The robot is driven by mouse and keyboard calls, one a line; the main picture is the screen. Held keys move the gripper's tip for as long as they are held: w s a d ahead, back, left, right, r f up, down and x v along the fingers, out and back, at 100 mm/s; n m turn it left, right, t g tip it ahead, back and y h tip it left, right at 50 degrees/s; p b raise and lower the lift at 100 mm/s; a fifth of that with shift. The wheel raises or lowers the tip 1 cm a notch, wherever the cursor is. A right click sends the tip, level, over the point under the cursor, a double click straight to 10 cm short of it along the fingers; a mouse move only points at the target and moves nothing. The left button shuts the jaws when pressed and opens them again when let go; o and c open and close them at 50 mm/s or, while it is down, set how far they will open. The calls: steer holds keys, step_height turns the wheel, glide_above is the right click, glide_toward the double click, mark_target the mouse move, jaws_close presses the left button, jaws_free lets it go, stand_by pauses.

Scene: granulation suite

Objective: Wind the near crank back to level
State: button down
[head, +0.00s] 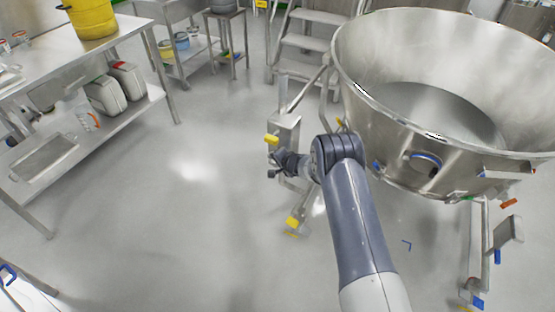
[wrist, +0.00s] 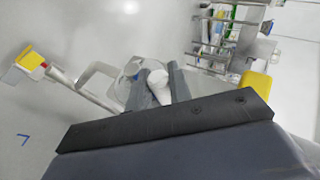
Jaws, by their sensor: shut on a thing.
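The near crank is at the stand post (head: 284,133) left of the big steel bowl (head: 440,110). My gripper (head: 274,167) is beside that post, low in front of it. In the wrist view my gripper (wrist: 156,86) is shut around a pale, rounded grip, the crank's handle (wrist: 158,88). The grip's end shows between the two dark fingers. My wrist and the fingers hide most of the crank in the head view, so its exact angle cannot be told. A yellow knob (head: 271,139) sits just above my gripper.
A stand foot with a yellow pedal (head: 293,223) is on the floor below my gripper. A steel bench (head: 75,60) is at left, with white canisters (head: 127,80) on its lower shelf. Steps (head: 305,45) stand behind. The floor between bench and bowl is clear.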

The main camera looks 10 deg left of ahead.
steer(key=shift+w+a+r, duration=0.1)
steer(key=shift+a, duration=0.1)
stand_by(0.5)
steer(key=c, duration=1.3)
jaws_free()
steer(key=v, duration=1.1)
